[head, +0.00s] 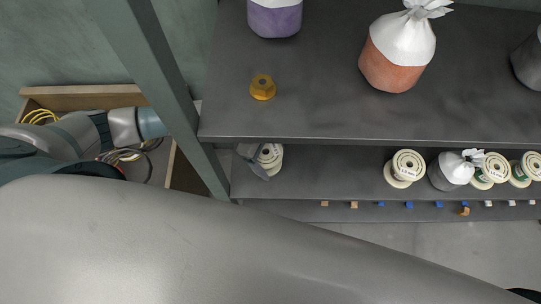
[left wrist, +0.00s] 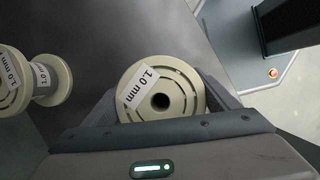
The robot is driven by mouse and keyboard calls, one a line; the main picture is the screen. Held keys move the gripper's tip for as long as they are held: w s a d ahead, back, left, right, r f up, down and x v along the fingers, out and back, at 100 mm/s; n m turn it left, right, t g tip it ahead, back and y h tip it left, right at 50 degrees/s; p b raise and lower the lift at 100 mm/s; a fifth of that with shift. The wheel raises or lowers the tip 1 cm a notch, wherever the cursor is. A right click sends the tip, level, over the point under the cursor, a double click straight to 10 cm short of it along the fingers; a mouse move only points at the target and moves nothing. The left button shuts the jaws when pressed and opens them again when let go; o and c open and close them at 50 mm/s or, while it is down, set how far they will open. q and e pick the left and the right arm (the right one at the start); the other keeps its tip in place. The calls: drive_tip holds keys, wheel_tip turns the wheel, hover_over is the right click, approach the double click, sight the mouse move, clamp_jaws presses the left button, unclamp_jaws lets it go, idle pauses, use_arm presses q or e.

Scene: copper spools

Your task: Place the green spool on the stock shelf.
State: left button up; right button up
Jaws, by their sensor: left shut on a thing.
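My left gripper (head: 258,160) reaches in from the left behind the shelf post and is shut on a cream spool (head: 272,154) at the left end of the lower shelf. In the left wrist view this spool (left wrist: 160,92), labelled 1.0 mm, sits between both fingers of the gripper (left wrist: 160,108), flange facing the camera. Its winding is hidden, so I cannot tell its colour or whether it touches the shelf. The lower shelf (head: 330,172) also holds a cream spool (head: 404,168) and two spools with green on their sides (head: 490,172) (head: 518,172). My right gripper is out of view.
A grey wrapped bundle (head: 448,172) stands among the spools. The post (head: 165,75) is close to my arm. The lower shelf is clear left of centre.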

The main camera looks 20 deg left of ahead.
sight(265, 151)
use_arm(q)
drive_tip(key=shift+f, duration=0.1)
drive_tip(key=o, duration=1.4)
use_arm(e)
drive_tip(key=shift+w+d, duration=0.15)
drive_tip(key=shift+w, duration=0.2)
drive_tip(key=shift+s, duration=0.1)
use_arm(q)
drive_tip(key=shift+w+a+r, duration=0.1)
drive_tip(key=shift+a+r, duration=0.1)
drive_tip(key=shift+r, duration=0.15)
drive_tip(key=b+v, duration=0.2)
drive_tip(key=v, duration=0.4)
drive_tip(key=shift+a+r, duration=0.15)
drive_tip(key=shift+r, duration=0.2)
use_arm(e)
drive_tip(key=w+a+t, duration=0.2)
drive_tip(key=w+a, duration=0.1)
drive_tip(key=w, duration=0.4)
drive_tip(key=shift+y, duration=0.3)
